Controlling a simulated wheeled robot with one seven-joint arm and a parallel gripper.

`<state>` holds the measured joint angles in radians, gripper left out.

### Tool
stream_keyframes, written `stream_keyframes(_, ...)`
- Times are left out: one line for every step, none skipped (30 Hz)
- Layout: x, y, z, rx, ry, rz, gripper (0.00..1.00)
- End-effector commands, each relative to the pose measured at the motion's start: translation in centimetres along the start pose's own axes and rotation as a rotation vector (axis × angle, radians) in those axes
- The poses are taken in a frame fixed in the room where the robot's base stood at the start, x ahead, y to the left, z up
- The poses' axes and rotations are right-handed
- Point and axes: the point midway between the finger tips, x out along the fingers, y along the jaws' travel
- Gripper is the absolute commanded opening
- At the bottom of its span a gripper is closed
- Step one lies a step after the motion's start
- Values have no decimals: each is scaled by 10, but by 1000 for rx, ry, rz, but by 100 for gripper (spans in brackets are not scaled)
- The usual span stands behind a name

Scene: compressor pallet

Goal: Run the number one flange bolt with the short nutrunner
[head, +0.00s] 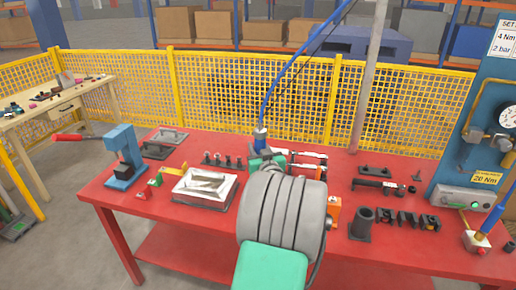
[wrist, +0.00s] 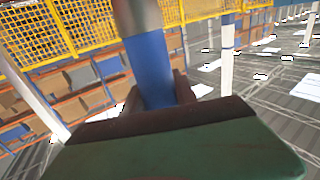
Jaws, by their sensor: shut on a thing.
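A nutrunner (wrist: 150,60) with a blue body and a grey upper end stands between my jaws in the wrist view. My gripper (wrist: 157,92) is shut on its blue body. In the head view the nutrunner (head: 260,138) is upright above the back middle of the red table, with a blue hose rising from its top. My gripper (head: 263,158) is partly hidden behind my own arm there. The nutrunner's lower end is hidden in both views. I cannot make out the flange or the number one bolt; my arm covers the table's middle.
The red table (head: 130,178) holds a blue press (head: 122,155), a white-lined tray (head: 205,188), a dark cylinder (head: 361,222) and a row of dark clamps (head: 408,219). A blue gauge panel (head: 490,140) stands right. A grey pole (head: 369,80) and yellow mesh fence (head: 210,90) are behind.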

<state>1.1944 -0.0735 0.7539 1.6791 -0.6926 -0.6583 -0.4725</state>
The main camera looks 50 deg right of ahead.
Motion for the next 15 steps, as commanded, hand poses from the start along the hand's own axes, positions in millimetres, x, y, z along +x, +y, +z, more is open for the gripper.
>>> stream_keyframes(0, 0, -2, -2, 5, -1, 0)
stream_keyframes(0, 0, -1, -2, 5, -1, 0)
stream_keyframes(0, 0, -1, -2, 5, -1, 0)
stream_keyframes(0, 0, 0, -2, 5, -1, 0)
stream_keyframes(0, 0, 0, -2, 5, -1, 0)
stream_keyframes(0, 0, 1, -2, 5, -1, 0)
stream_keyframes(0, 0, 1, -2, 5, -1, 0)
stream_keyframes(0, 0, 2, -2, 5, -1, 0)
stream_keyframes(0, 0, 2, -2, 5, -1, 0)
stream_keyframes(0, 0, 2, -2, 5, -1, 0)
stream_keyframes(0, 0, 3, -2, 5, -1, 0)
stream_keyframes(0, 0, 3, -2, 5, -1, 0)
stream_keyframes(0, 0, 4, -2, 5, -1, 0)
stream_keyframes(0, 0, 4, -2, 5, -1, 0)
stream_keyframes(0, 0, 5, -2, 5, -1, 0)
